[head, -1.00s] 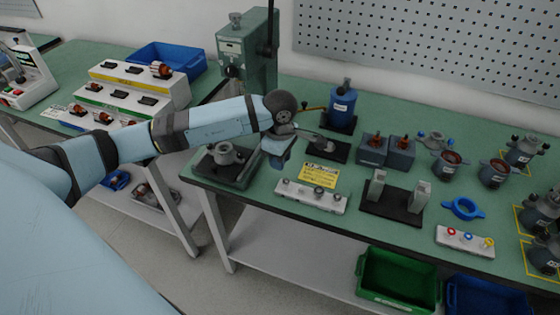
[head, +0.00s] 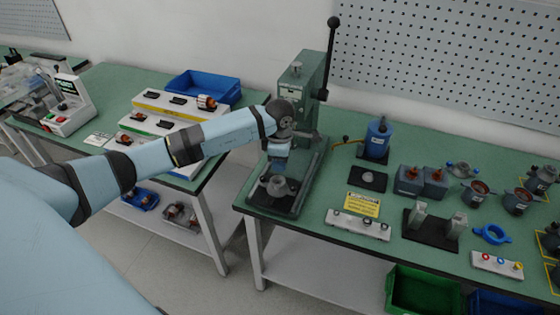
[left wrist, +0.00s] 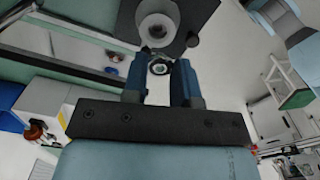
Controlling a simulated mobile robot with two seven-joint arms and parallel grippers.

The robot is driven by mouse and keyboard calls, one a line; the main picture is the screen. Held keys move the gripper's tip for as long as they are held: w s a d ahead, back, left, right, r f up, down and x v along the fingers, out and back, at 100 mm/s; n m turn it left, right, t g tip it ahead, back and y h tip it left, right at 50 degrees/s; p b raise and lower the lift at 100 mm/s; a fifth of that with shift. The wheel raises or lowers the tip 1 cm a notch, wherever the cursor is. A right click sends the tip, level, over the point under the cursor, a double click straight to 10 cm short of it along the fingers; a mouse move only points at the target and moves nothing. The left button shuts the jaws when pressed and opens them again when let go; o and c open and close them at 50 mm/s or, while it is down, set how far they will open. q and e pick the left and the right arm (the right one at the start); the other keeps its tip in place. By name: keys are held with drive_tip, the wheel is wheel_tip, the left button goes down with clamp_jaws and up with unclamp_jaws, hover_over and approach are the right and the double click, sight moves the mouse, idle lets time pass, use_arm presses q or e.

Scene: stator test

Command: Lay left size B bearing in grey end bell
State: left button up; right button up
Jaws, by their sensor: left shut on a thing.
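The grey end bell (head: 277,187) sits on the dark base of the green press and also shows at the top of the left wrist view (left wrist: 157,20). My left gripper (head: 279,167) is just above the end bell, pointing down. In the left wrist view its two blue fingers (left wrist: 160,75) are shut on a small ring-shaped bearing (left wrist: 159,67). The bearing appears apart from the end bell. In the head view the gripper hides the bearing. My right gripper is not in view.
The green press (head: 303,85) with its lever stands right behind my gripper. A blue bin (head: 200,86) is on the left table.

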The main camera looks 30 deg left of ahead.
use_arm(q)
drive_tip(key=f, duration=0.1)
drive_tip(key=f+b, duration=0.2)
drive_tip(key=shift+a+f, duration=0.3)
drive_tip(key=shift+f, duration=0.6)
drive_tip(key=shift+f+b, duration=0.1)
drive_tip(key=shift+b, duration=0.25)
drive_tip(key=shift+a+f+b, duration=0.1)
drive_tip(key=shift+f+b, duration=0.45)
drive_tip(key=shift+f, duration=0.1)
drive_tip(key=shift+f+b, duration=0.25)
drive_tip(key=shift+b, duration=0.1)
